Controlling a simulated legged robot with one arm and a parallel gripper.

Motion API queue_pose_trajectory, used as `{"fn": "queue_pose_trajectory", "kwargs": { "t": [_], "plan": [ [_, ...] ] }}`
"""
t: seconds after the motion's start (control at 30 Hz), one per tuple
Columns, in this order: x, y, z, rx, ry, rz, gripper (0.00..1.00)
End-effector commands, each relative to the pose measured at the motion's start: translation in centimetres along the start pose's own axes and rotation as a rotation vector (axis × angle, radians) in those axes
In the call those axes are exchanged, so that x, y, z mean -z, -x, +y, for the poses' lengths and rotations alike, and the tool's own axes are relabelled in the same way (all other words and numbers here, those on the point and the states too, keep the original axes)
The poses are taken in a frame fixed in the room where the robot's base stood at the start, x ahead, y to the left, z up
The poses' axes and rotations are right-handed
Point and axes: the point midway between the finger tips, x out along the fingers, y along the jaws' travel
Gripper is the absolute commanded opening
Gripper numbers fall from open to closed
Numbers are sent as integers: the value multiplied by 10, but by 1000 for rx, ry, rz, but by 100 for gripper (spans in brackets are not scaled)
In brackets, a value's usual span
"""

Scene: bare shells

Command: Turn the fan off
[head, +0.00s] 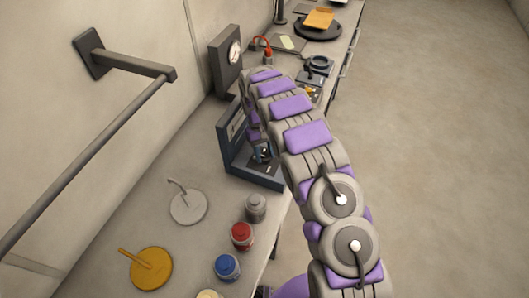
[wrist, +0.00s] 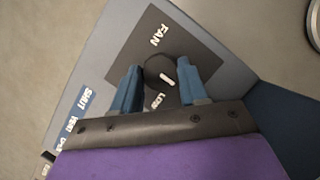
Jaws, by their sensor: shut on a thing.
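The fan knob (wrist: 154,68) is a round black dial with a white pointer, on a dark plate marked FAN on a grey panel (wrist: 95,75). The pointer is angled toward the lower right, to one side of the word LOW. My gripper (wrist: 160,83) has its blue fingers on both sides of the knob, shut on it. In the head view, my gripper (head: 264,152) is at the dark blue-grey control box (head: 235,150) on the bench. My arm and gripper hide part of the box and the knob there.
The bench (head: 140,190) runs along the wall. Red (head: 242,236) and blue (head: 227,267) jars, a grey jar (head: 255,207), and white (head: 188,207) and yellow (head: 151,268) discs stand nearer. A gauge (head: 232,55) stands behind the box. The floor to the right is clear.

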Motion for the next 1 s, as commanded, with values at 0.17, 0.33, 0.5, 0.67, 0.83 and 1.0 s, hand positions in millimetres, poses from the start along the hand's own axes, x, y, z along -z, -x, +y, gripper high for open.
{"fn": "queue_pose_trajectory", "kwargs": {
  "t": [0.17, 0.33, 0.5, 0.67, 0.83, 1.0],
  "plan": [
    [0, -1, 0, 0, 1, 0, 51],
    [-1, 0, -1, 0, 0, 0, 67],
    [-2, 0, 0, 0, 0, 0, 68],
    [-1, 3, 0, 1, 0, 1, 68],
    [0, 24, 0, 0, 0, 5, 68],
    [1, 52, 0, 0, 1, 6, 68]
  ]
}}
